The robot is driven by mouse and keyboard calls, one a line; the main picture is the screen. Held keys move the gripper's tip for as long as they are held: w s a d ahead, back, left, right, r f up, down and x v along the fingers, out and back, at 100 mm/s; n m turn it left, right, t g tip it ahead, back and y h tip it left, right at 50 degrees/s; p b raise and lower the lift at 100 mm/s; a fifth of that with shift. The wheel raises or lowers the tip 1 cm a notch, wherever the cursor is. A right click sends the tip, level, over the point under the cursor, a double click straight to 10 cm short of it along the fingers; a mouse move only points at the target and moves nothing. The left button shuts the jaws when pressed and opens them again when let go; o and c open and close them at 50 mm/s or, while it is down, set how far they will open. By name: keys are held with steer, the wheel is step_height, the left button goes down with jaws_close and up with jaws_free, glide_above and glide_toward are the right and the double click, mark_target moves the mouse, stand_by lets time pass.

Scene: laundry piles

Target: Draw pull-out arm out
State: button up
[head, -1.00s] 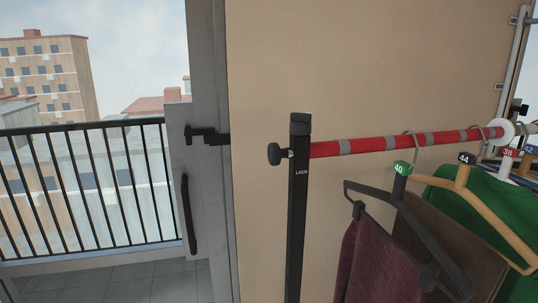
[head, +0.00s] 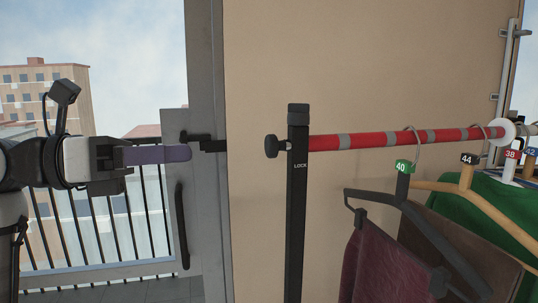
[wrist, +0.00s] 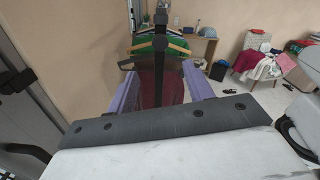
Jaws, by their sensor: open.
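The pull-out arm (head: 375,140) is a red rail with grey bands, running level from a black upright post (head: 297,215) to a white round collar (head: 502,132). The post is marked LOCK and has a black knob (head: 272,147) on its left side. My gripper (head: 189,153) reaches in from the left at about rail height, short of the knob and touching nothing. In the wrist view its purple fingers (wrist: 164,92) are spread and empty. The black post (wrist: 161,50) shows ahead, between them in that view. The rail behind the post is largely hidden there.
Hangers tagged 40 (head: 404,167) and 44 (head: 468,159) hang on the rail, with a maroon cloth (head: 380,260) and a green garment (head: 490,190). A balcony door with a dark handle (head: 183,225) stands behind my gripper. Clothes piles (wrist: 263,65) lie at the far right.

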mark_target(267, 147)
steer(key=p+x, duration=0.3)
steer(key=x, duration=1)
steer(key=shift+w+d, duration=0.1)
steer(key=shift+d, duration=0.25)
steer(key=shift+a, duration=0.1)
jaws_close()
